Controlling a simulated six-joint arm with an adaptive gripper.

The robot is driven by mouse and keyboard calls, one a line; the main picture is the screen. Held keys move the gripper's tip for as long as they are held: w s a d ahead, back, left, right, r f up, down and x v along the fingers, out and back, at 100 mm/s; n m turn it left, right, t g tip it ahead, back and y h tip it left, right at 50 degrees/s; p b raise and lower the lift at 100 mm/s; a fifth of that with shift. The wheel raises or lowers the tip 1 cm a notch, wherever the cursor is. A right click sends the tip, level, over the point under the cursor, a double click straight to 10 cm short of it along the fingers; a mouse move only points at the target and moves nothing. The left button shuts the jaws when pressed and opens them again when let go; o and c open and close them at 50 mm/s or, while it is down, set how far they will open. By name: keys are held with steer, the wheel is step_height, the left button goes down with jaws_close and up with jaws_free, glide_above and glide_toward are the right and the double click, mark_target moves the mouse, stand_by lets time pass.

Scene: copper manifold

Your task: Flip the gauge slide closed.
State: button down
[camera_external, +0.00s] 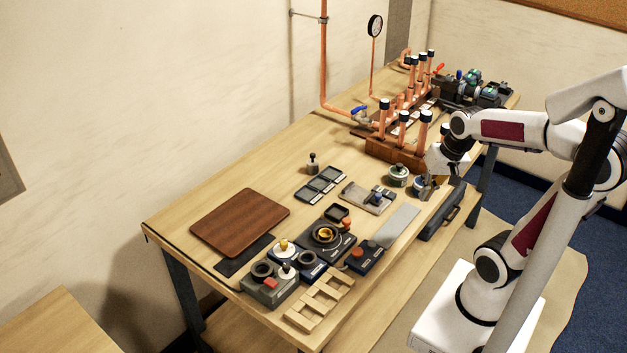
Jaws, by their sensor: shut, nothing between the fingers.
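A flat grey metal fixture (360,197) with a small dark and blue piece (378,198) on it lies on the workbench (215,180); it may be the gauge slide, but its position, open or closed, is too small to tell. My gripper (427,190) points down low over the bench's right edge. It is right of that fixture and apart from it, beside small round tins. Its fingers are shut and I see nothing held. A round dial gauge (375,26) stands on a copper pipe at the back.
The copper manifold (405,120) with upright capped pipes stands close behind my gripper. Round tins (398,175) sit beside it. A grey plate (396,225), dark control boxes (325,238), a wooden rack (318,300) and a brown board (240,222) lie nearer the front.

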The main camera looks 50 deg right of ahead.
steer(key=w+d+m, duration=0.3)
steer(key=m, duration=1)
steer(key=w+d+m+y, duration=0.1)
steer(key=w+d+m, duration=0.2)
steer(key=m, duration=0.9)
steer(key=shift+w+d+f+m, duration=0.3)
steer(key=shift+w+d+m, duration=0.1)
steer(key=shift+w, duration=0.15)
steer(key=shift+f, duration=0.1)
steer(key=x, duration=1)
steer(key=shift+w+a+f, duration=0.1)
steer(key=shift+w+a, duration=0.05)
steer(key=shift+w, duration=0.9)
steer(key=shift+w+a+f, duration=0.15)
steer(key=shift+w, duration=0.8)
